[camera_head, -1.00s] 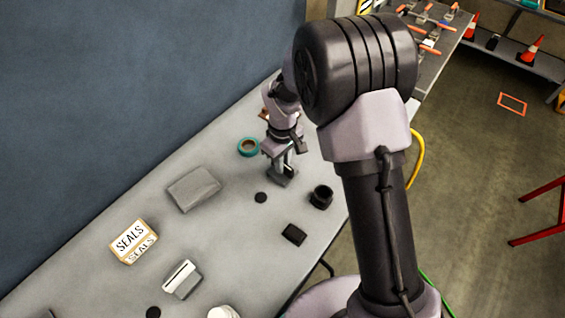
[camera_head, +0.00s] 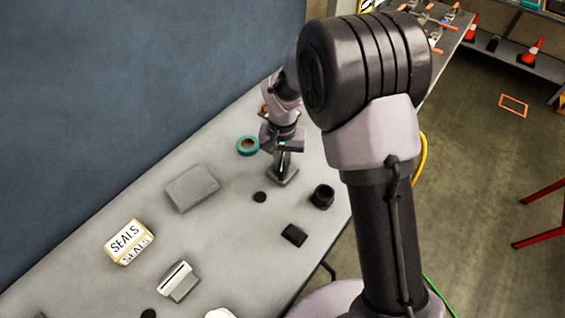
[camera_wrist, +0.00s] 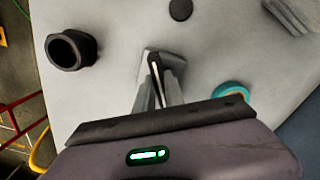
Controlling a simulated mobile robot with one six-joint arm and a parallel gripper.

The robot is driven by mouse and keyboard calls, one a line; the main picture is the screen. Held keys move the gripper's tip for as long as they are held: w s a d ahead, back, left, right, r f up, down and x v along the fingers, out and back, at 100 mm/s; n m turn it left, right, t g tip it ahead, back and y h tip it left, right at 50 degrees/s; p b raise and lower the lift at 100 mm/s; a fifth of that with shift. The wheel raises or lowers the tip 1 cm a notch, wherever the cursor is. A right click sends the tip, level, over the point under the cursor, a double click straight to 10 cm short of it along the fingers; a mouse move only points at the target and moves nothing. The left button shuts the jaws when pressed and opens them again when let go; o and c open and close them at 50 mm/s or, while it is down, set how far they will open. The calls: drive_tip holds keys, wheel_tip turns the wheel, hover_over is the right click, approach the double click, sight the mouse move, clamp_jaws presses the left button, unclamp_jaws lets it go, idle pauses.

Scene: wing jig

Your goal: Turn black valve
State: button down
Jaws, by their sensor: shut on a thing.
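My gripper (camera_head: 285,163) points down at a small grey base (camera_head: 291,181) on the grey table. In the wrist view, the fingers (camera_wrist: 159,80) are closed around a thin dark upright piece (camera_wrist: 155,66) over that base (camera_wrist: 149,53). This piece looks like the handle of the black valve. The fingers hide most of it, so I cannot tell its full shape or how far it is turned.
A black cup (camera_head: 322,195) and a black disc (camera_head: 260,197) stand near the gripper. A teal tape roll (camera_head: 248,146) lies behind left. A grey box (camera_head: 192,188), a dark block (camera_head: 294,235) and a SEALS box (camera_head: 129,242) lie nearer me. Bare table lies between them.

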sight(283, 162)
drive_tip(key=m+b, duration=0.1)
drive_tip(key=m, duration=0.4)
drive_tip(key=shift+m+b, duration=0.3)
drive_tip(key=shift+m, duration=0.1)
idle(0.4)
drive_tip(key=c, duration=1.4)
unclamp_jaws()
drive_tip(key=shift+c, duration=0.2)
wheel_tip(283, 162, up, 18)
drive_tip(key=p, duration=0.5)
drive_tip(key=shift+f, duration=0.25)
